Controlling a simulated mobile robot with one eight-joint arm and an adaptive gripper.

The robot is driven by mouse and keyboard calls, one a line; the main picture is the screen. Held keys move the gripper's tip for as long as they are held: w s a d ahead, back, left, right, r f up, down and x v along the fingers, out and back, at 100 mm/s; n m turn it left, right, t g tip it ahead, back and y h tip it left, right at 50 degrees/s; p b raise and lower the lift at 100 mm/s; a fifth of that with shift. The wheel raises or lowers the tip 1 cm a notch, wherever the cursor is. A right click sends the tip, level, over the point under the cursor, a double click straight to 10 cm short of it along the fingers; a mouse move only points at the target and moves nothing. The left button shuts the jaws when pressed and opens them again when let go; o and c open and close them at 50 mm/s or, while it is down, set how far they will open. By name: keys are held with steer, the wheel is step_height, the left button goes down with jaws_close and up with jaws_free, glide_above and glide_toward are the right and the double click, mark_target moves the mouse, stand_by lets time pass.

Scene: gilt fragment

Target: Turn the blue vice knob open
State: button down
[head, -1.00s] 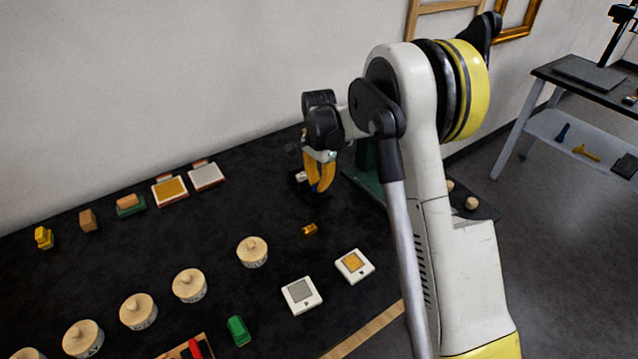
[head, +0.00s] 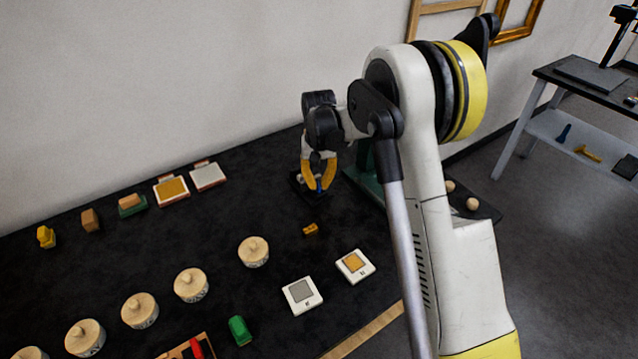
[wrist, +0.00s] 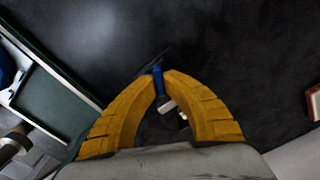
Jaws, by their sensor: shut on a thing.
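The blue vice knob (wrist: 158,80) shows as a small upright blue piece between the yellow fingertips in the wrist view. It also shows as a blue spot (head: 319,186) in the head view. My gripper (head: 318,186) points down, with its fingers closed around the knob; in the wrist view my gripper (wrist: 160,76) has a tip on each side of it. The small dark vice (head: 305,188) sits beneath on the black table, mostly hidden by the fingers. A pale metal part (wrist: 166,105) shows behind the knob.
A green stand (head: 362,180) is close on the right of my gripper. A small gold fragment (head: 310,229) lies in front. Several round lidded pots (head: 253,251), two white square pads (head: 302,295) and a green block (head: 239,330) lie nearer. Black table between is clear.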

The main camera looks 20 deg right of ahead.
mark_target(319, 183)
steer(key=shift+n, duration=1.1)
steer(key=c, duration=1.5)
jaws_free()
step_height(319, 183, up, 12)
